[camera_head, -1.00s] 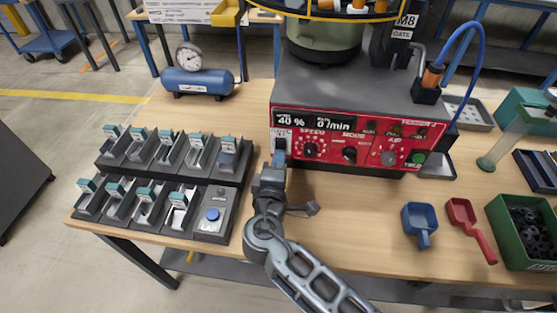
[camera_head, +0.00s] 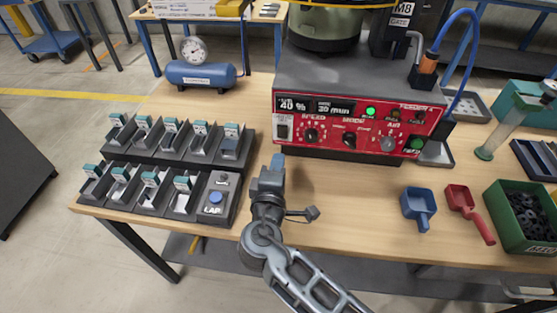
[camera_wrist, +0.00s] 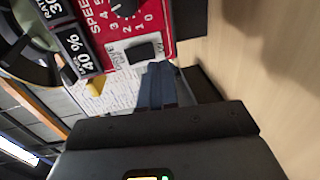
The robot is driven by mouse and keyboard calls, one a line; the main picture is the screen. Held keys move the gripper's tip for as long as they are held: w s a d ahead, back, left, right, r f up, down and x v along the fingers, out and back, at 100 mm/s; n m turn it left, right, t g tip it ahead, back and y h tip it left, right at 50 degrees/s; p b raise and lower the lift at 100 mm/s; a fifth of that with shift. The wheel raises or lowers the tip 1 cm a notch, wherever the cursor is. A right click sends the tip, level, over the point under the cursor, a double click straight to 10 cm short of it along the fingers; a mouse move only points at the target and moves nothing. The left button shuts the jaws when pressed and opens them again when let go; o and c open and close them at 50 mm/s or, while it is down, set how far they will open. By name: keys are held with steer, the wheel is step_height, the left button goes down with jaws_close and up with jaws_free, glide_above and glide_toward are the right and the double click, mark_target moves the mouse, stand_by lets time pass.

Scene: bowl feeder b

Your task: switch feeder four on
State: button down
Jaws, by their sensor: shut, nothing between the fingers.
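The red control panel (camera_head: 345,125) marked Feeder 4 is on the front of the grey feeder base. Its black rocker switch (camera_head: 283,131) sits at the panel's left, under a display reading 40 %. A green lamp (camera_head: 371,111) glows on the panel, and the second display (camera_head: 335,106) reads about 30 /min. My gripper (camera_head: 277,160) is shut and empty, just below and in front of the switch, apart from it. In the wrist view the shut blue-grey fingers (camera_wrist: 160,75) point towards the dark switch (camera_wrist: 141,51) beside the speed dial.
Two rows of card stations (camera_head: 172,140), with a blue button (camera_head: 216,197), stand at the left. A blue scoop (camera_head: 417,203), a red scoop (camera_head: 468,210) and a green bin (camera_head: 525,215) lie at the right. The table between them and my gripper is clear.

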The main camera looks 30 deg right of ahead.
steer(key=v, duration=0.2)
steer(key=f+b+v, duration=0.1)
steer(key=v, duration=0.2)
steer(key=f+v, duration=0.1)
steer(key=v, duration=0.2)
steer(key=shift+s+a+b, duration=0.15)
steer(key=shift+s+b, duration=0.1)
steer(key=shift+b, duration=0.05)
